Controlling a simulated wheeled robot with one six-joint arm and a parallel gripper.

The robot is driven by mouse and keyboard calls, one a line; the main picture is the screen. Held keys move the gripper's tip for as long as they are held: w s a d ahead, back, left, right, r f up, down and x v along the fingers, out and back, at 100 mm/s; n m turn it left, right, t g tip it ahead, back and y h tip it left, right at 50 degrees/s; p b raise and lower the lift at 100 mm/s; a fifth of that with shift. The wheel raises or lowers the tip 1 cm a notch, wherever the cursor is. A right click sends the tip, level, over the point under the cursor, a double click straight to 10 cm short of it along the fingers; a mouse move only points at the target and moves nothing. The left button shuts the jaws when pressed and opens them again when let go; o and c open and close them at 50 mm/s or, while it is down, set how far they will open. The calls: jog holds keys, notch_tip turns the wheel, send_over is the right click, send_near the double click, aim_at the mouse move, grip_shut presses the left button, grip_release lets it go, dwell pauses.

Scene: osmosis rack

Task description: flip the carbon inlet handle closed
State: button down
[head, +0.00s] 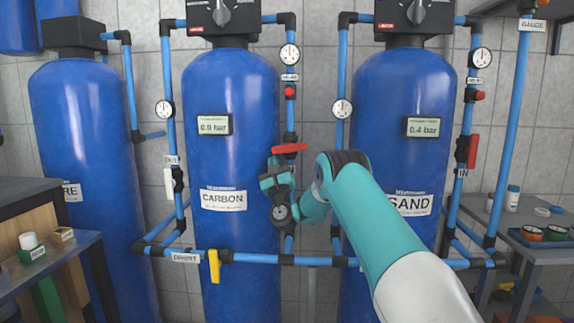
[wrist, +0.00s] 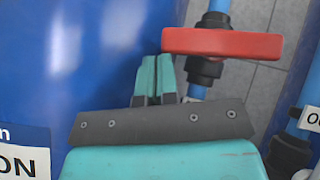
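The red handle (head: 289,148) is on the vertical blue pipe to the right of the blue tank labelled CARBON (head: 225,200). The handle lies roughly horizontal, across its pipe. In the wrist view the handle (wrist: 222,43) is large and its black valve body (wrist: 204,70) shows just below it. My gripper (head: 273,163) is just below and left of the handle in the head view. In the wrist view its two teal fingers (wrist: 156,70) are together with nothing between them. They point up, left of the valve, and appear apart from the handle.
The SAND tank (head: 402,120) stands to the right, with another red handle (head: 472,151) on its far pipe, upright. A yellow handle (head: 214,266) hangs on the low horizontal pipe. Shelves with small items stand at both sides. A gauge (head: 289,54) sits above the handle.

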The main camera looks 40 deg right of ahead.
jog(key=shift+w+a+r, duration=0.15)
jog(key=shift+w+a, duration=0.05)
dwell(0.6)
jog(key=s+a+f+b, duration=0.2)
jog(key=f+b, duration=0.3)
jog(key=b, duration=0.5)
jog(key=s+a+f+b, duration=0.2)
jog(key=f+b, duration=0.4)
jog(key=b, duration=0.5)
jog(key=shift+s+a, duration=0.25)
jog(key=shift+s, duration=0.5)
